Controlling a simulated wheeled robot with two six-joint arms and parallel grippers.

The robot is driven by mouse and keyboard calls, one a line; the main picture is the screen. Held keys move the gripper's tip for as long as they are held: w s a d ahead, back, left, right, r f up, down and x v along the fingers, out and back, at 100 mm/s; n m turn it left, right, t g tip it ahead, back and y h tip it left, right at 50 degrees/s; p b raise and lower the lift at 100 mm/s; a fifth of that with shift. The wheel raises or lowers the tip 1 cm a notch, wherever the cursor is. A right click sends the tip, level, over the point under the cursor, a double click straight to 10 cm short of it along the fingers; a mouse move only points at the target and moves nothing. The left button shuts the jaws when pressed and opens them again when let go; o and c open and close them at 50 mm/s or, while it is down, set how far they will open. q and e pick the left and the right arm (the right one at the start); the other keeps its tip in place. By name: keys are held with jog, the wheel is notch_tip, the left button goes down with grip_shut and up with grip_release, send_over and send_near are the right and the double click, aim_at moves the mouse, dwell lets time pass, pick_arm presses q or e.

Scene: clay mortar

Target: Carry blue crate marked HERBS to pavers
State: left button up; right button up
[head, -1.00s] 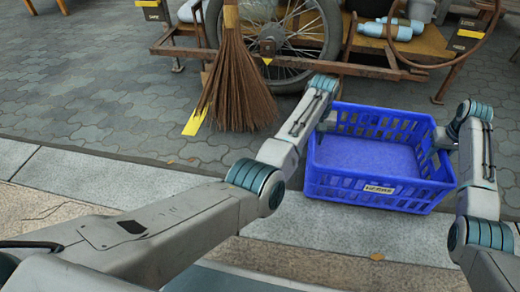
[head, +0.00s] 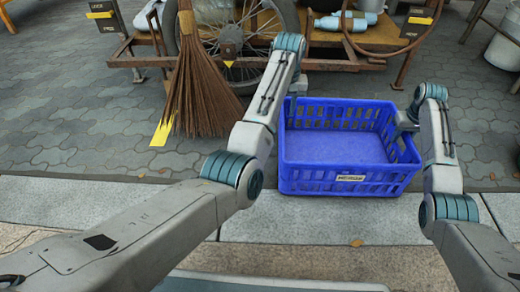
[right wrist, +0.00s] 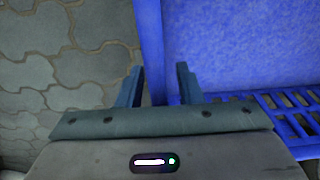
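The blue crate (head: 345,182), with a small pale label on its front wall too small to read, stands upright right of the broom. In the head view its front bottom edge overlaps the pale kerb slabs and its rear overlaps the grey pavers (head: 75,130). Whether it rests on the ground is unclear. My left gripper (head: 297,90) is at its rear left corner, fingers unclear. My right gripper (head: 404,121) is at its right wall. In the right wrist view the right gripper's fingers (right wrist: 160,85) stand apart on either side of the crate's wall, with gaps showing.
A straw broom (head: 200,90) leans on a wooden cart with a spoked wheel (head: 240,45) behind the crate. Pale blue bottles (head: 345,22) lie on the cart. A metal bucket (head: 505,45) is at far right. Pavers at left are clear.

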jog(key=r, duration=0.4)
jog(key=s+r, duration=0.1)
jog(key=r, duration=0.7)
jog(key=shift+s, duration=0.2)
